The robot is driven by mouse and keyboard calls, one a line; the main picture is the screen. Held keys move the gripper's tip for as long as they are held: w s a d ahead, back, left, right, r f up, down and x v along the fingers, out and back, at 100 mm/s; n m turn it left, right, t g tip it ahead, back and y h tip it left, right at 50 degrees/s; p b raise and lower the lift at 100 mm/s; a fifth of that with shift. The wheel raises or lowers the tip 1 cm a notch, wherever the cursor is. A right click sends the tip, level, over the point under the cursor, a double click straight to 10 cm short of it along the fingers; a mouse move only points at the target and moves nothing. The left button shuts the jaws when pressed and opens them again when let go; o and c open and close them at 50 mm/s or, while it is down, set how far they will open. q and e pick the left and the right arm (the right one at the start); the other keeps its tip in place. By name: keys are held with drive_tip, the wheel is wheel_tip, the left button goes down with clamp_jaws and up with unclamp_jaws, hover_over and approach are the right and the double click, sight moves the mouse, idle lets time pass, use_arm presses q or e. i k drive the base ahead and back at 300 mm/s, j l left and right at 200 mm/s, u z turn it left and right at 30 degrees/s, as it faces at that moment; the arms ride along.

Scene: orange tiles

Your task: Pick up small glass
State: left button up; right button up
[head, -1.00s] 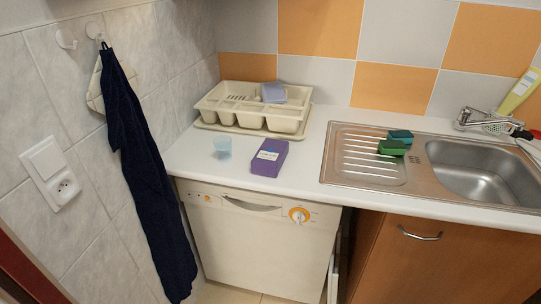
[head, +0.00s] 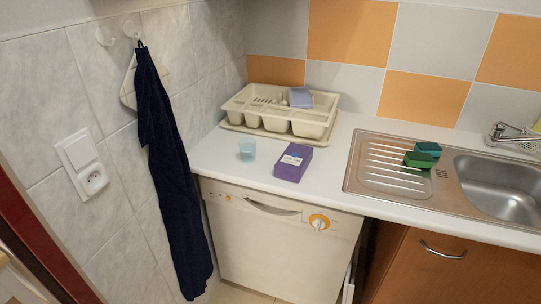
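The small glass (head: 247,150) is a light blue, see-through cup in the head view. It stands upright on the white countertop (head: 222,160), near the counter's left front part. A purple box (head: 293,163) lies to its right, apart from it. Neither of my grippers shows in the view.
A cream dish rack (head: 277,122) with a lilac item in it stands behind the glass. A steel sink (head: 500,190) with green sponges (head: 420,157) on its drainboard is to the right. A dishwasher (head: 280,245) is below. A dark towel (head: 172,170) hangs on the left wall.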

sight(247, 145)
drive_tip(key=i+l+u, duration=0.65)
drive_tip(key=k, duration=0.05)
